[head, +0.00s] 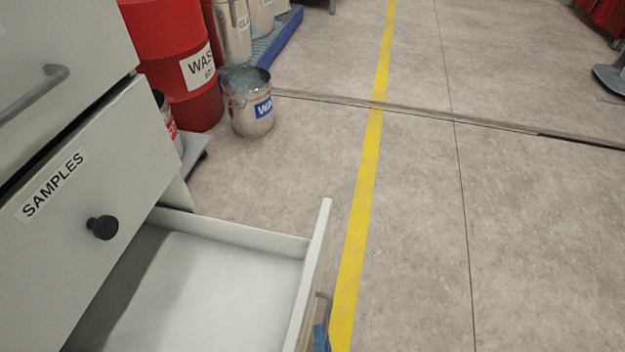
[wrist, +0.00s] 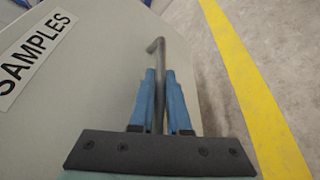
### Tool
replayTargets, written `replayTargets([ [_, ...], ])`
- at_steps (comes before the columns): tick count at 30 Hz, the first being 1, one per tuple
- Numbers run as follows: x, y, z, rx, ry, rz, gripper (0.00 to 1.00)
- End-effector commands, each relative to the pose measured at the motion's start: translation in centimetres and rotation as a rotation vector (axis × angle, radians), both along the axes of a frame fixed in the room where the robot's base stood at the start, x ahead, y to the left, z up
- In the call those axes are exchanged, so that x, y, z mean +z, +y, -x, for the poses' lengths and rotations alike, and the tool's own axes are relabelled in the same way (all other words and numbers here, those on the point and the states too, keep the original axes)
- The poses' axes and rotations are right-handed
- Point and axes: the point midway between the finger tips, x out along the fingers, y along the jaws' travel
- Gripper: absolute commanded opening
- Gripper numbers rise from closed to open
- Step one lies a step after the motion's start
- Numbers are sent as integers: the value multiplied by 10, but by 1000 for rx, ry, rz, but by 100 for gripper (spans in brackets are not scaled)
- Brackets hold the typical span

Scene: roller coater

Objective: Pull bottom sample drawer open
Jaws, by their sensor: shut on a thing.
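The bottom drawer (head: 318,240) is pulled well out from the grey cabinet in the head view, and its visible inside is bare. Its front shows in the wrist view (wrist: 100,85) with a SAMPLES label (wrist: 32,52). A grey bar handle (wrist: 155,47) stands on that front; its end also shows in the head view (head: 325,296). My gripper (wrist: 158,82) has its two blue fingers shut on the handle, one on each side of the bar. In the head view only a blue bit of my gripper (head: 321,338) shows behind the drawer front.
Above the open drawer is a shut drawer (head: 120,180) with a black knob (head: 102,227) and a SAMPLES label. A metal bucket (head: 246,117) and a red drum (head: 170,50) stand behind the cabinet.

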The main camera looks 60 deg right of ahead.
Motion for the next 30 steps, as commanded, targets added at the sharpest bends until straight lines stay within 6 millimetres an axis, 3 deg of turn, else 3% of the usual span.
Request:
replayTargets([
  [8,0,1,0,1,1,0,0],
  [9,0,1,0,1,1,0,22],
  [13,0,1,0,1,1,0,45],
  [23,1,2,2,1,2,-1,45],
  [30,11,29,23,4,4,-2,45],
])
